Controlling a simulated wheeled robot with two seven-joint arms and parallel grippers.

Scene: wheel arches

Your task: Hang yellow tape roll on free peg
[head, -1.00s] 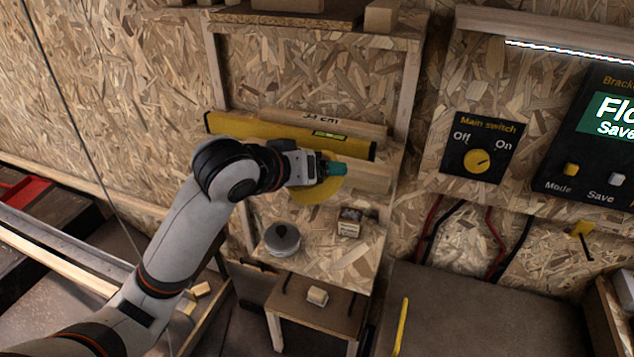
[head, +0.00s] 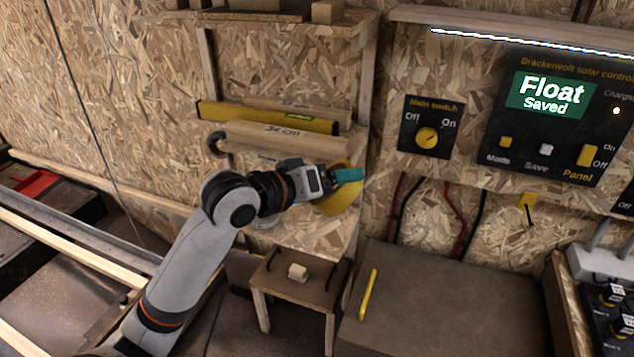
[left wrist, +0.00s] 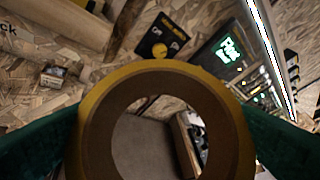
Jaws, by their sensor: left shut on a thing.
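The yellow tape roll (head: 338,203) is held in my left gripper (head: 348,174), above the right side of the low wooden shelf. In the left wrist view the roll (left wrist: 160,74) fills the middle as a ring with a brown inner side, between the two green fingers. Its hole is open and empty. A small yellow piece (head: 528,202) sticks out of the wall below the control panel, with a dark line under it; I cannot tell whether it is a peg. No other clear peg shows. My right gripper is not in view.
The main switch panel (head: 430,127) and the solar control panel (head: 552,125) are on the wall to the right. A brown bench top (head: 440,300) bears a yellow bar (head: 368,293). A yellow level (head: 268,117) and wood pieces lie on the shelf behind. A small stool (head: 300,288) stands below.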

